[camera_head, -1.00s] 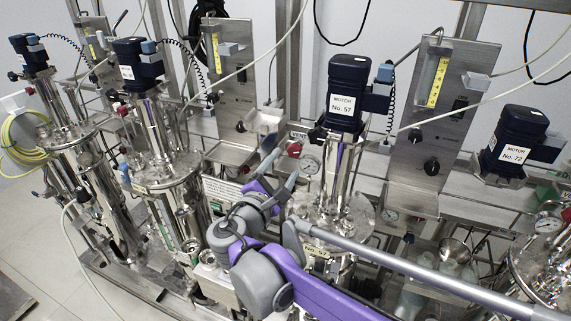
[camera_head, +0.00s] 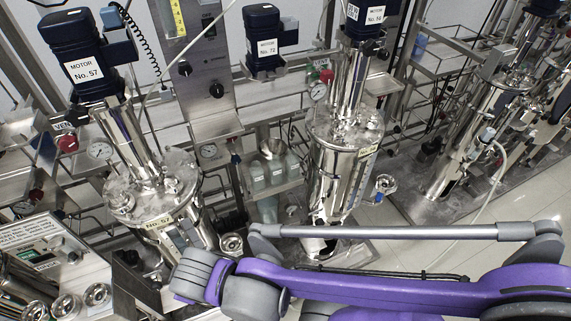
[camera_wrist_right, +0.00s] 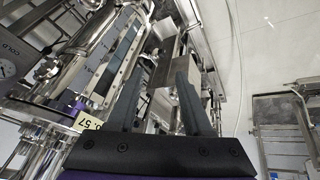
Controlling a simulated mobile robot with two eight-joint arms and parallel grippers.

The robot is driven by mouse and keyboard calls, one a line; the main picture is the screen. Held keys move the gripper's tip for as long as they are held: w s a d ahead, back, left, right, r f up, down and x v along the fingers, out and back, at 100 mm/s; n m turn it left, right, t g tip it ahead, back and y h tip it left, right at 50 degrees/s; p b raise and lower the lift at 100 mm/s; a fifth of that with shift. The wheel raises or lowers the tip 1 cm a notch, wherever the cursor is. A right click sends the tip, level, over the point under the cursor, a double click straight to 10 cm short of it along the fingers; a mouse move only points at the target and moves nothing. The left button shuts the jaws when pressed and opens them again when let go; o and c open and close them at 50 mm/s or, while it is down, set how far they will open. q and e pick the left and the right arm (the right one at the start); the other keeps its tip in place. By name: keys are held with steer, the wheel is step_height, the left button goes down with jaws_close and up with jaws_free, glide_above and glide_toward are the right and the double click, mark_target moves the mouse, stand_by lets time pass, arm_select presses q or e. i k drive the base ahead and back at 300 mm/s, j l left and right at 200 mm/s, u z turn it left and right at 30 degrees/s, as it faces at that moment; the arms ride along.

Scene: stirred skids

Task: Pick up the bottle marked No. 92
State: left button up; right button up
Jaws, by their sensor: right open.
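Several translucent bottles (camera_head: 275,171) stand on a small shelf between the No. 57 vessel (camera_head: 150,200) and the vessel to its right in the head view. Another pale bottle (camera_head: 268,209) shows below them. Their markings are too small to read, so I cannot tell which is No. 92. My right gripper (camera_wrist_right: 160,73) is open, with nothing seen between its fingers in the right wrist view. A label ending in 57 (camera_wrist_right: 94,122) shows beside its left finger. My right arm crosses the bottom of the head view below the bottles. My left gripper is not in view.
Motor No. 57 (camera_head: 81,55) and motor No. 72 (camera_head: 263,40) stand at the back. A steel vessel (camera_head: 340,165) stands right of the bottles, with a metal cup (camera_head: 385,184) beside it. Pipes and rails crowd the skid. Open floor (camera_head: 400,255) shows at the lower right.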

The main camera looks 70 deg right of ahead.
mark_target(291, 162)
steer(key=z, duration=1.35)
